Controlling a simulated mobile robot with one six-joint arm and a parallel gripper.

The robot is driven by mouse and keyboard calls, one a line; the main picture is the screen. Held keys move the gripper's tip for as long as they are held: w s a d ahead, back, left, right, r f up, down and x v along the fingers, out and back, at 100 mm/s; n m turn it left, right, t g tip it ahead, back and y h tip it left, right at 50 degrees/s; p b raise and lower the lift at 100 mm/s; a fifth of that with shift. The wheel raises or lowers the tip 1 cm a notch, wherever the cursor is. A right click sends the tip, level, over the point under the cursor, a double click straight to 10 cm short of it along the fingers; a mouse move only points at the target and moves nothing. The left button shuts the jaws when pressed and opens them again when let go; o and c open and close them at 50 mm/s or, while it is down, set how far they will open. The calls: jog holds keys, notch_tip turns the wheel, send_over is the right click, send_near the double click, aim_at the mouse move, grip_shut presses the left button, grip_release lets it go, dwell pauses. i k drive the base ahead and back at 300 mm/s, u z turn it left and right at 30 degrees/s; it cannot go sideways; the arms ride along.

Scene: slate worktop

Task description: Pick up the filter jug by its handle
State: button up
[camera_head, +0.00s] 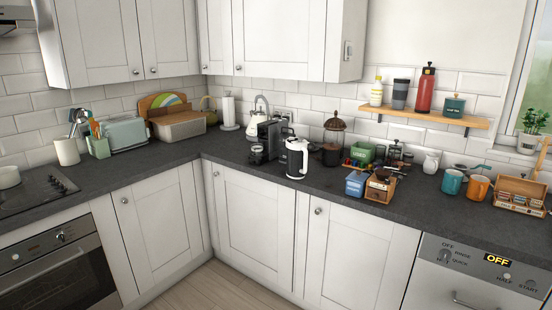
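A tall white jug (295,163) with a dark top and a dark handle stands upright near the front edge of the slate worktop, just right of the corner. It looks like the filter jug, though its details are small. Its handle is at the right side of its body. My gripper is not in this view, and nothing is seen touching the jug.
A black coffee machine (268,138) stands close behind and left of the jug. A blue box (355,184) and a wooden caddy (380,188) stand to its right. A small white pitcher (431,162) and mugs are farther right. The worktop (225,150) left of the coffee machine is clear.

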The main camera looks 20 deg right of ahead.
aim_at(297, 153)
jog(key=u, duration=0.5)
jog(key=i, duration=0.8)
jog(key=u, duration=0.45)
jog(key=i, duration=0.7)
jog(key=u, duration=0.2)
